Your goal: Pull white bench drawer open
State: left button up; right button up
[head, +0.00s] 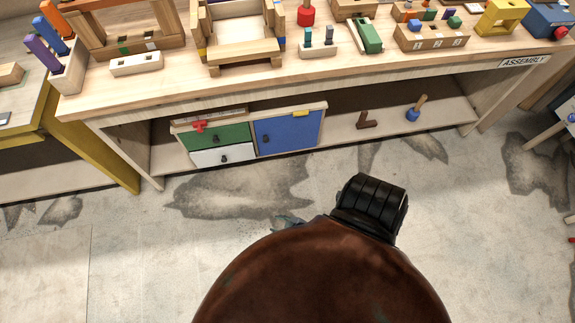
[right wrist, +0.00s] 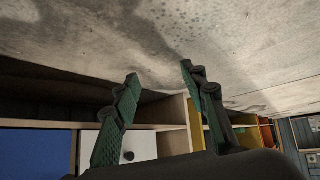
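The white drawer (head: 222,155) is the lower left front of a small wooden cabinet on the bench's low shelf. It looks shut and has a dark knob (head: 225,158). In the right wrist view, which is upside down, the white front (right wrist: 143,146) and its knob (right wrist: 128,156) show beyond my fingers, partly covered by the left one. My right gripper (right wrist: 159,72) is open with nothing between its green-padded fingers. In the head view only a bit of it (head: 287,222) shows, in front of the cabinet and apart from the drawer. My left gripper is not in view.
A green drawer (head: 218,136) with a red piece sits above the white one, and a blue door (head: 288,132) is to the right. The bench top (head: 165,90) overhangs the shelf. A blue-headed mallet (head: 414,112) lies on the shelf. The floor (head: 130,250) in front is clear.

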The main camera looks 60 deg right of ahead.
jog(key=shift+g, duration=0.7)
jog(key=shift+s+f+p, duration=0.2)
jog(key=shift+s+f, duration=0.05)
jog(key=shift+s, duration=0.95)
jog(key=shift+s+f+p, duration=0.2)
jog(key=shift+s, duration=0.95)
